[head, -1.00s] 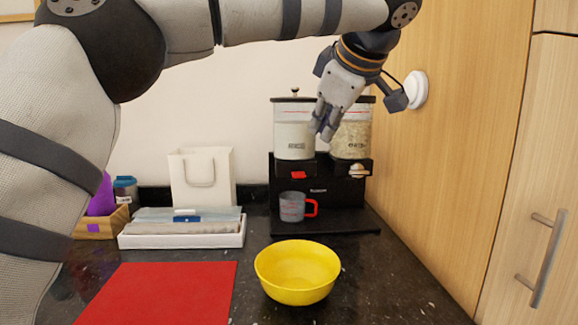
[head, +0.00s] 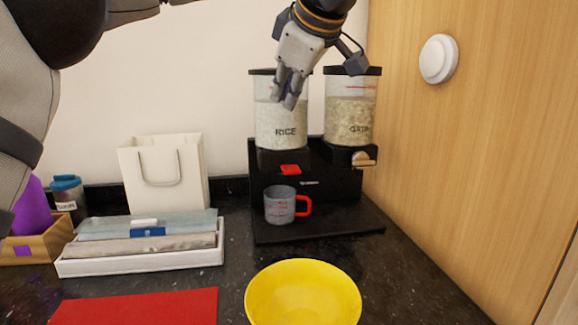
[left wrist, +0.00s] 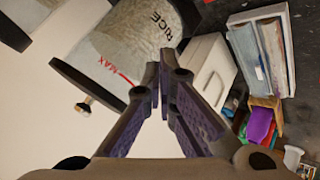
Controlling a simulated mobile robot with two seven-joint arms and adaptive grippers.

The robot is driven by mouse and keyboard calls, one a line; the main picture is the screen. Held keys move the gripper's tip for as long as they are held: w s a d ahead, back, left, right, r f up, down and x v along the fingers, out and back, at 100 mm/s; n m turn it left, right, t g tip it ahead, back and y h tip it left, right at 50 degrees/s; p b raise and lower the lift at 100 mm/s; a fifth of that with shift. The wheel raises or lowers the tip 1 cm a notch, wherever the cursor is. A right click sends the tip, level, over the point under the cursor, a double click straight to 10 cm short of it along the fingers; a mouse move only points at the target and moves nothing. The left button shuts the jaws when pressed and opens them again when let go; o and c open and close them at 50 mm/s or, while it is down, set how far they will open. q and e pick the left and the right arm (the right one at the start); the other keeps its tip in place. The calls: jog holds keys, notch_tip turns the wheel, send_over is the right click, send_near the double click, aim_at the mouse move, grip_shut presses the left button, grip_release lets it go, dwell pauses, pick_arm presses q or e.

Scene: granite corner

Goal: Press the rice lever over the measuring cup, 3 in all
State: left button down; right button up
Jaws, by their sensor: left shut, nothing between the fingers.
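The rice dispenser (head: 281,125) is a clear bin marked RICE on a black stand, with a red lever (head: 290,170) below it. The measuring cup (head: 281,205), clear with a red handle, stands on the stand's base under that lever. My left gripper (head: 289,104) is shut and empty, in front of the upper part of the rice bin and above the lever. In the left wrist view the shut fingers (left wrist: 163,112) show with the rice bin (left wrist: 135,45) beyond them. My right gripper is not in view.
A second bin (head: 350,112) with a pale lever stands right of the rice. A yellow bowl (head: 303,292) and a red mat (head: 140,307) lie in front. A white tray (head: 140,265) and white bag (head: 165,178) are left. A wooden panel (head: 450,170) bounds the right.

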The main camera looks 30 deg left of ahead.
aim_at(287, 169)
pick_arm(q)
jog(key=shift+a+f, duration=0.1)
jog(key=shift+f, duration=4.35)
jog(key=shift+f, duration=0.15)
jog(key=shift+f, duration=0.3)
jog(key=shift+f, duration=0.85)
jog(key=shift+r, duration=1.3)
jog(key=shift+r, duration=2.5)
